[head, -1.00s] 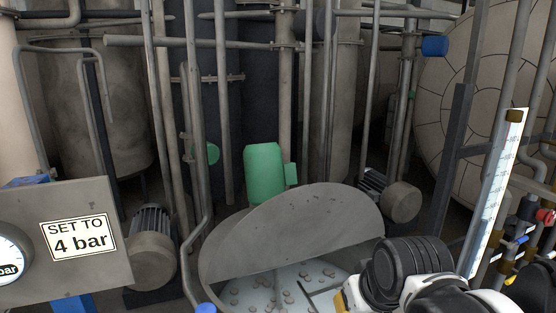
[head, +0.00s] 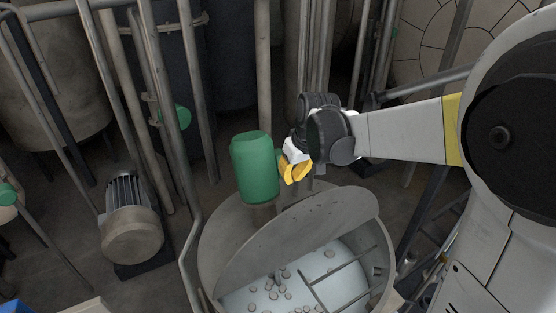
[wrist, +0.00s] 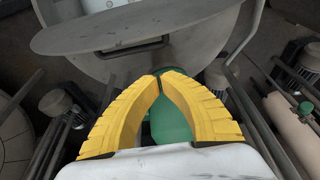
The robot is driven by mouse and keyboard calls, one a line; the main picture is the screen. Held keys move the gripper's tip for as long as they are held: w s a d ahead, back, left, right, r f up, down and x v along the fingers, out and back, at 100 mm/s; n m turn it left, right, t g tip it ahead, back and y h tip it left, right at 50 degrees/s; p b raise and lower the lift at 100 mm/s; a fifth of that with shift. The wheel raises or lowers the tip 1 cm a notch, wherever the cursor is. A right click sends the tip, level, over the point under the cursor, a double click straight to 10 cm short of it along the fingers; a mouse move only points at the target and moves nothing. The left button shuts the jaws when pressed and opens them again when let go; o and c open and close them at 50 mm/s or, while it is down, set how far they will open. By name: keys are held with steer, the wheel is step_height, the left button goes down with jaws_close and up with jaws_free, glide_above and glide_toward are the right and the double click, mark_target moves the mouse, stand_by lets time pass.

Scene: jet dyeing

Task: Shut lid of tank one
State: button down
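The tank (head: 215,232) is a round grey vessel, seen from above. Its grey half-disc lid (head: 305,232) stands tilted up, and the opening in front of it shows pale liquid with several small round lumps. No tank number is readable. My gripper (head: 293,180), with yellow fingers, is beyond the raised lid, above the tank's far side and beside the green motor. In the wrist view my gripper (wrist: 159,76) has its fingertips together with nothing visible between them. The lid (wrist: 75,38) shows ahead of the tips there, with a dark bar handle (wrist: 135,48) near it.
The green motor (head: 255,165) stands close left of my gripper. A grey pump motor (head: 130,220) sits on the floor at left. Vertical pipes (head: 190,100) crowd the back and left.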

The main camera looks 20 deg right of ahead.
step_height(320, 180, down, 7)
steer(key=s, duration=0.1)
steer(key=shift+d+r, duration=0.15)
steer(key=shift+s, duration=0.3)
